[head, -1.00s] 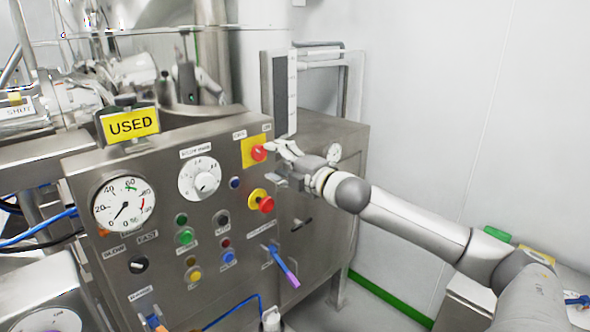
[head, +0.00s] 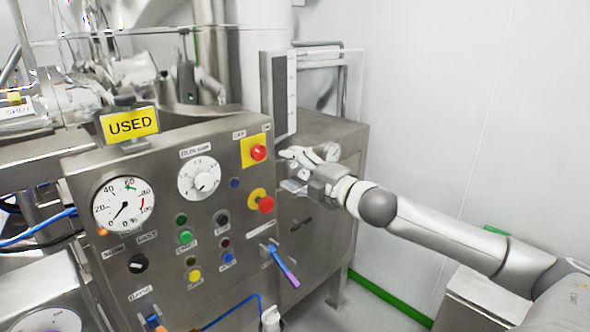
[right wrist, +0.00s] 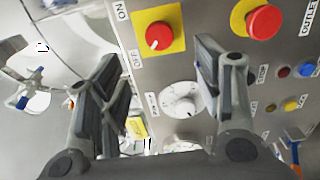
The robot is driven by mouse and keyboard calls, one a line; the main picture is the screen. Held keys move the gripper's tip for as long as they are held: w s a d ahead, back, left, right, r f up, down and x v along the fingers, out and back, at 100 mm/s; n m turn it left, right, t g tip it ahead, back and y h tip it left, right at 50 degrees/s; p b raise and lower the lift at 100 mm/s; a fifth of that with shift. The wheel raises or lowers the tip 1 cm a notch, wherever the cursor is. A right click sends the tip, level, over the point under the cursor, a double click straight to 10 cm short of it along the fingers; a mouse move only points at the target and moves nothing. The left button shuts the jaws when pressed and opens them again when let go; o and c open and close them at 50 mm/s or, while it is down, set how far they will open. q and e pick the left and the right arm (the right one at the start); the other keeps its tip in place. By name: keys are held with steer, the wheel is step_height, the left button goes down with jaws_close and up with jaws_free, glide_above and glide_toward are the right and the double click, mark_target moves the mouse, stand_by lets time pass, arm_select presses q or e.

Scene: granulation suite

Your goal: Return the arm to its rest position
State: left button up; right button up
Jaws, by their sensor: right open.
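My right gripper (head: 288,170) is open and empty in the head view, just right of the control panel (head: 120,180). Its two fingers also stand apart in the right wrist view (right wrist: 160,85), with the panel beyond them. A red knob on a yellow plate (head: 258,152) is to the left of the fingertips, with a visible gap. A second red knob (head: 266,204) on a yellow backing is below and left of the gripper. My right arm (head: 440,235) reaches in from the lower right. My left gripper is not in view.
The panel carries a gauge (head: 124,203), a white dial (head: 199,179), several buttons and a purple-and-blue handle (head: 284,266). A yellow USED sign (head: 131,125) stands on top. A steel cabinet (head: 340,170) is behind my gripper. Open space lies before the white wall (head: 430,100).

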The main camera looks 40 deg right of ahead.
stand_by(0.7)
